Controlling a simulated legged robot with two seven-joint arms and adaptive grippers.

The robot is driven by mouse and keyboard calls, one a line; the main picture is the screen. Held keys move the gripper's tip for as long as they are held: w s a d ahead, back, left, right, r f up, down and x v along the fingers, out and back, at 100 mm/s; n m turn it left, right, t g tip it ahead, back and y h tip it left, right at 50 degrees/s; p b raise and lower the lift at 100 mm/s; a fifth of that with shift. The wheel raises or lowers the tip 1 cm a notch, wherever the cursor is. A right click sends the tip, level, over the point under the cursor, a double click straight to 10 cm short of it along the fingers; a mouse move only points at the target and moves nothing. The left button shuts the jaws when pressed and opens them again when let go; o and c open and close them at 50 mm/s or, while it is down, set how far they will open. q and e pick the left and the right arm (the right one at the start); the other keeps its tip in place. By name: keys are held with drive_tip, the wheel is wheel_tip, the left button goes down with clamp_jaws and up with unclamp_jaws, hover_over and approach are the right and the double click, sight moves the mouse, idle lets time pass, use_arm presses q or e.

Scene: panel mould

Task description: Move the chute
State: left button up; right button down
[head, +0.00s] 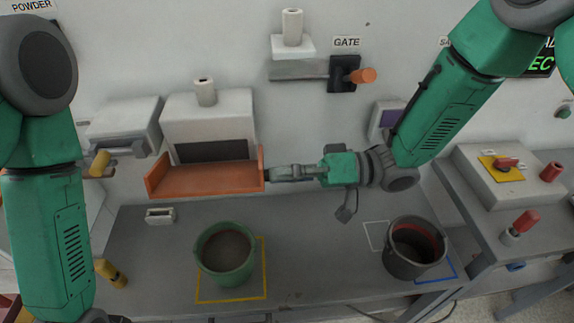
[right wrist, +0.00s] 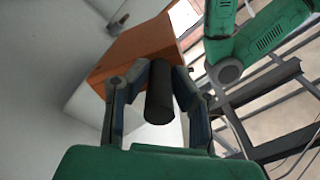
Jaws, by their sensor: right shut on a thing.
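The chute (head: 207,180) is an orange open trough with raised ends, in front of the dark opening of a white box on the wall. It also shows in the right wrist view (right wrist: 135,48), with a black cylindrical handle (right wrist: 160,100) pointing toward the camera. My right gripper (head: 268,173) is at the chute's right end, its fingers (right wrist: 160,70) shut on either side of the handle. The fingers partly hide where handle and chute meet. My left arm comes down the left side of the head view; its gripper is out of frame.
A green bucket (head: 226,253) with grey-brown contents stands within a yellow outline below the chute. A dark bucket (head: 413,247) with a red inner band stands at the right, by white and blue outlines. The GATE lever (head: 362,75) is above. Bench between the buckets is clear.

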drive_tip(key=w+r+m+p, duration=0.4)
drive_tip(key=w+m, duration=0.4)
drive_tip(key=m, duration=0.2)
drive_tip(key=shift+a+r+m+p, duration=0.25)
drive_tip(key=shift+r+m+p, duration=0.1)
drive_tip(key=shift+p, duration=0.4)
drive_tip(key=shift+w, duration=0.2)
